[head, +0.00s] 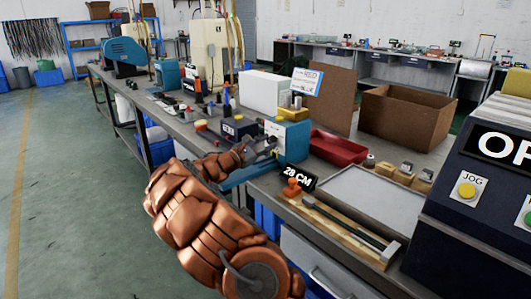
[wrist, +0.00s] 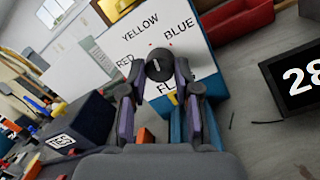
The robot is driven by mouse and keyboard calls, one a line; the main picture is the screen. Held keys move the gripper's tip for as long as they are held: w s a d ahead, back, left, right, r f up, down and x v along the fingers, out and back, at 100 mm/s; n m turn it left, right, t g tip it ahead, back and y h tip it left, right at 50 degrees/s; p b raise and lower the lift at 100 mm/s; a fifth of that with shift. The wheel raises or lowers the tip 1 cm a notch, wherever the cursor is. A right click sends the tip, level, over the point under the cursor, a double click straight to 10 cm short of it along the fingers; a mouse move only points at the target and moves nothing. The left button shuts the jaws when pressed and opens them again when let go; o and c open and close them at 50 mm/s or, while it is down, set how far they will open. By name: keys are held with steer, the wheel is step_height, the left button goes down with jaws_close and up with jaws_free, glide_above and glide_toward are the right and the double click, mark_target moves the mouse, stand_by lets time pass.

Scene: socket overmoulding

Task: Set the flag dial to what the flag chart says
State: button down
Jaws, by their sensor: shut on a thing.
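The flag dial is a dark round knob (wrist: 158,68) on a white panel (wrist: 203,62) marked RED, YELLOW and BLUE; the FLAG lettering is partly hidden. In the wrist view, my gripper (wrist: 161,82) has its two fingers closed around the knob. A short white mark shows on the knob, but I cannot tell for certain which word it points to. In the head view, my gripper (head: 262,147) is at the front of the teal machine (head: 294,138). The flag chart (head: 306,81) is a small white card with a large word RED; its smaller text is too small to read surely.
A dark box marked TIES (wrist: 82,125) stands left of my gripper. A red tray (head: 337,148) and a 28 CM sign (head: 299,177) are to the right. A cardboard box (head: 405,115) stands farther back on the bench.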

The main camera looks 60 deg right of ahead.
steer(key=m+b, duration=0.1)
steer(key=m, duration=0.1)
steer(key=m+b, duration=0.2)
steer(key=m+g+b, duration=0.1)
steer(key=m+b, duration=0.1)
steer(key=shift+w+f, duration=0.1)
steer(key=shift+f, duration=0.2)
steer(key=m+b, duration=0.3)
steer(key=shift+r+m+y, duration=0.2)
steer(key=shift+m+y, duration=0.1)
steer(key=shift+r+m+g, duration=0.1)
steer(key=shift+m+g, duration=0.2)
steer(key=c, duration=0.8)
jaws_free()
steer(key=v, duration=1.2)
